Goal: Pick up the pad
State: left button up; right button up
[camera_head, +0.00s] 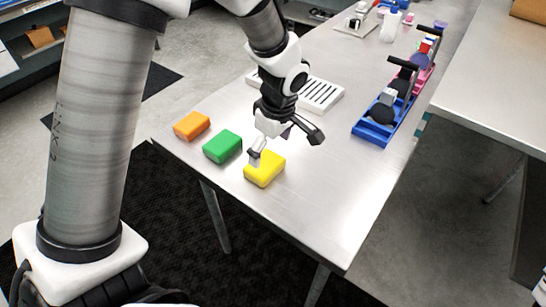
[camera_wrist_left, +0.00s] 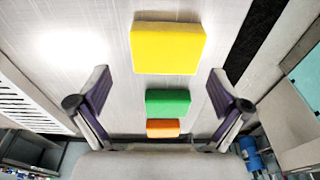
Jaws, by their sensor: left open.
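Three pads lie in a row near the table's front left edge: an orange pad (camera_head: 192,126), a green pad (camera_head: 222,147) and a yellow pad (camera_head: 265,169). My left gripper (camera_head: 287,147) is open and empty, above the table close to the yellow pad. One finger overlaps the yellow pad's back left corner in the head view; I cannot tell if it touches. In the left wrist view, the yellow pad (camera_wrist_left: 167,48) lies beyond the fingertips, with the green pad (camera_wrist_left: 168,103) and orange pad (camera_wrist_left: 163,128) lower between the open fingers. My right gripper is not in view.
A white slotted rack (camera_head: 322,92) lies behind my left gripper. A blue tray (camera_head: 371,132) with dark round items stands at the right edge, with a pink one (camera_head: 425,78) behind. White bottles (camera_head: 391,24) stand at the back. The table (camera_head: 335,205) is clear at front right.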

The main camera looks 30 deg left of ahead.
aim_at(265, 163)
pick_arm(q)
jog(key=shift+s+a+f+p, duration=0.3)
jog(key=shift+s+f, duration=0.45)
jog(key=shift+f, duration=0.1)
jog(key=f, duration=0.2)
jog(key=w+f, duration=0.1)
jog(key=shift+a+f, duration=0.3)
jog(key=shift+f, duration=0.1)
jog(key=shift+s+r, duration=0.2)
jog(key=shift+s, duration=0.05)
jog(key=c, duration=0.6)
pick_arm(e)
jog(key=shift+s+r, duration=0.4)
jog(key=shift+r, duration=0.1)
pick_arm(q)
jog(key=shift+w, duration=0.1)
